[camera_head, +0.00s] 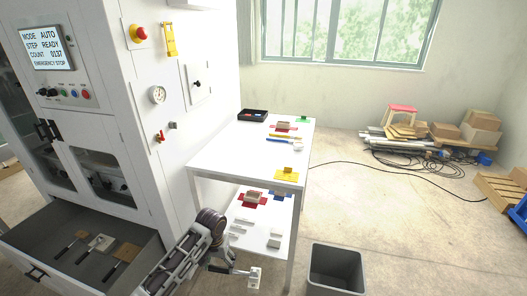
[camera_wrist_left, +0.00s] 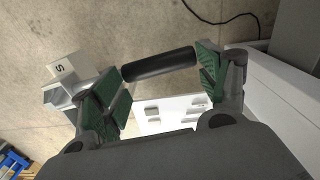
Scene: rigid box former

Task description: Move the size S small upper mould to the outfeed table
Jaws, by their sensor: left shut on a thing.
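My left gripper (camera_head: 234,268) is low in front of the white two-level table (camera_head: 222,160). In the left wrist view its two green-padded fingers (camera_wrist_left: 160,84) stand either side of a black cylindrical handle (camera_wrist_left: 158,65). The gripper is shut on the size S small upper mould, a pale grey block whose S-marked plate (camera_wrist_left: 62,68) shows beyond the left finger. In the head view the mould's pale plate (camera_head: 254,278) hangs just right of the fingertips, beside the table's lower shelf. The exact finger contact is hard to see. My right gripper is not in view.
The table top holds a black tray (camera_head: 253,115), coloured mats and small blocks. Its lower shelf (camera_head: 262,228) holds red and blue mats and several pale pieces. A grey bin (camera_head: 336,268) stands right of the table. An open drawer (camera_head: 60,262) with tools is at left.

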